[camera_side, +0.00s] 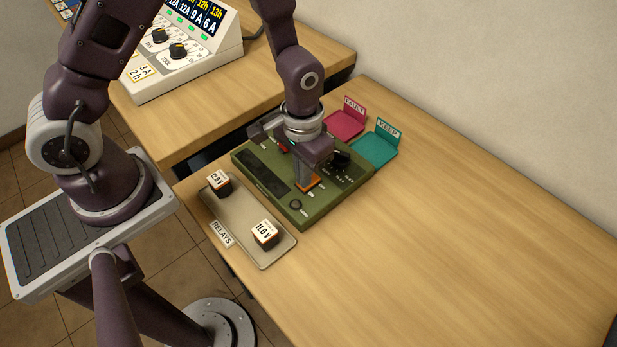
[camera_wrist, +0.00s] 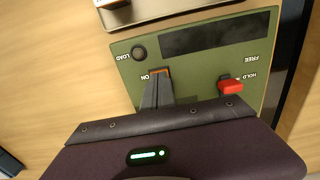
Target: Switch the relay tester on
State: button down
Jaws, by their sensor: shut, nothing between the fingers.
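The relay tester (camera_side: 257,190) is a green box on the wooden table, with a dark display (camera_side: 262,176) showing no lit digits. It also shows in the wrist view (camera_wrist: 195,63). Its orange switch (camera_side: 312,184), by the word ON, is partly hidden behind my fingers; an orange edge (camera_wrist: 160,71) shows in the wrist view. My gripper (camera_side: 304,184) is shut and empty, pointing down at the switch. Its fingertips (camera_wrist: 160,77) are at the switch; I cannot tell whether they touch it or which way it is tipped.
A red lever (camera_wrist: 231,86) by HOLD, a black knob (camera_side: 341,160) and a round LOAD button (camera_wrist: 138,52) are on the tester. A RELAYS tray (camera_side: 241,232) with two relays lies in front. Pink FAULT (camera_side: 345,125) and teal KEEP (camera_side: 374,150) trays stand behind. The table's right side is clear.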

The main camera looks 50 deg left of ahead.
jog(key=shift+r, duration=3.5)
jog(key=s+a+r+t, duration=0.1)
jog(key=s+a+r, duration=0.1)
jog(key=r, duration=0.5)
jog(key=s+a+r+t, duration=0.2)
jog(key=r, duration=0.5)
jog(key=s+a+r+t, duration=0.2)
jog(key=s+r, duration=0.4)
jog(key=s, duration=0.5)
jog(key=shift+a+r+t, duration=0.3)
jog(key=shift+a+r, duration=0.05)
jog(key=shift+a, duration=0.1)
